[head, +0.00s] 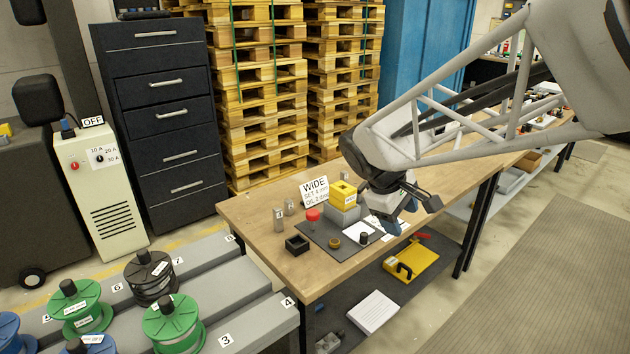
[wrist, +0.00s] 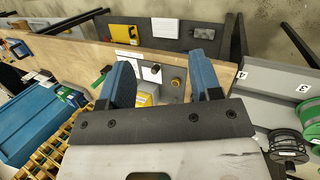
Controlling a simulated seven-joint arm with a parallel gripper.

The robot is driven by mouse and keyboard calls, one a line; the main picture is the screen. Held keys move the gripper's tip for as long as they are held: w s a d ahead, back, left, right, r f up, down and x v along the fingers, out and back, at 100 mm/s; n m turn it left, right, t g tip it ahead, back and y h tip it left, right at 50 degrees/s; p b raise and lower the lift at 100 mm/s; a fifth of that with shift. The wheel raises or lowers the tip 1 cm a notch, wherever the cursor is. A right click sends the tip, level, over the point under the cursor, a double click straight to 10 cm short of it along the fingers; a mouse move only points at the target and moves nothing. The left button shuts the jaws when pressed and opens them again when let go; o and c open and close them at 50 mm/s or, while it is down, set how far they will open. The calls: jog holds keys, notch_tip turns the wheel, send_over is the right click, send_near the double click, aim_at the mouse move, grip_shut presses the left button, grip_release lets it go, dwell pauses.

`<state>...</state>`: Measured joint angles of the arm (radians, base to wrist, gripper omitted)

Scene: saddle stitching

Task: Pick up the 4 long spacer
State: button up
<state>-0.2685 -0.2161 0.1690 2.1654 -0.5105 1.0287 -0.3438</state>
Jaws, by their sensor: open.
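Two small grey upright blocks with labels stand near the back left edge of the wooden table: a front one (head: 279,220) and a rear one (head: 290,207). They look like spacers, but I cannot read clearly which is marked 4. My gripper (head: 392,224) is over the table, to the right of the blocks and apart from them. In the wrist view my gripper (wrist: 163,75) shows two blue fingers spread wide with nothing held between them. I cannot make out the grey blocks in the wrist view.
A grey mat (head: 322,234) carries a red-capped item (head: 313,215), a brass ring (head: 336,242) and a yellow block (head: 344,194) on a grey base. Spools (head: 173,324) sit on grey rails at left.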

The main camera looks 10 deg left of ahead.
jog(key=w+a+f+n+t+h, duration=0.1)
jog(key=w+a+f+n+h, duration=0.2)
jog(key=w+a, duration=0.5)
jog(key=n+t+h, duration=0.1)
jog(key=n+t, duration=0.5)
jog(key=n, duration=0.8)
send_near(275, 210)
jog(key=x, duration=0.3)
jog(key=shift+w+r, duration=0.1)
jog(key=shift+w, duration=0.1)
jog(key=shift+x, duration=1.3)
jog(key=shift+x, duration=2.6)
